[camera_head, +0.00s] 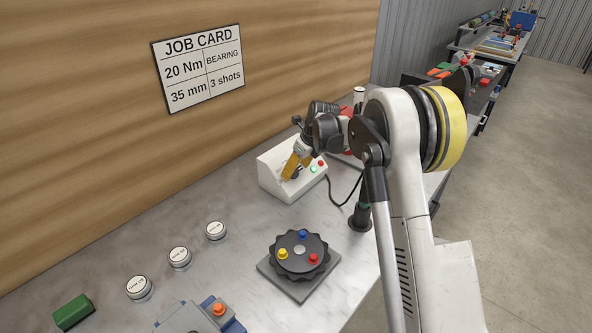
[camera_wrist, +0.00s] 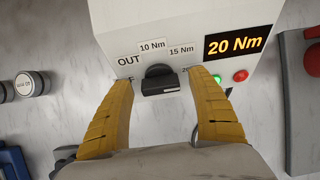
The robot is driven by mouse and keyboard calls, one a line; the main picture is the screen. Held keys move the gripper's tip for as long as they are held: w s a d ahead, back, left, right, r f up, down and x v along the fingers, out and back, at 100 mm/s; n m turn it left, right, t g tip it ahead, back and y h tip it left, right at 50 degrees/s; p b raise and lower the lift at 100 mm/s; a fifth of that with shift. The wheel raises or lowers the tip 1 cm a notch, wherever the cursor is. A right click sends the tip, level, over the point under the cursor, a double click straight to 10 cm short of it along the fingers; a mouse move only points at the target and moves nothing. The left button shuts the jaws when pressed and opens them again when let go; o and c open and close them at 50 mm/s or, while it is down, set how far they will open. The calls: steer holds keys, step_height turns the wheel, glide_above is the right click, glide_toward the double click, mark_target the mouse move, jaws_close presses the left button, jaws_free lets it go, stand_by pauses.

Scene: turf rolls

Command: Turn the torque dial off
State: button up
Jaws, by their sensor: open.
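The torque dial (camera_wrist: 160,80) is a black knob on the front of a white control box (camera_head: 272,178). Labels around it read OUT, 10 Nm and 15 Nm, with a partly hidden 20 at its right. The lit display (camera_wrist: 237,42) on the box reads 20 Nm. My gripper (camera_wrist: 160,76) has its two yellow fingers open, one on each side of the dial. Whether either finger touches the knob I cannot tell. In the head view my gripper (camera_head: 290,172) is at the box front and hides most of the dial.
Green (camera_head: 313,169) and red (camera_head: 321,163) buttons sit right of the dial, close to the right finger. A round black fixture with coloured knobs (camera_head: 300,252) and several white-topped round pieces (camera_head: 179,257) stand nearer on the bench. A wood wall is behind.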

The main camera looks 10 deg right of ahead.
steer(key=shift+c, duration=0.4)
steer(key=c, duration=1.1)
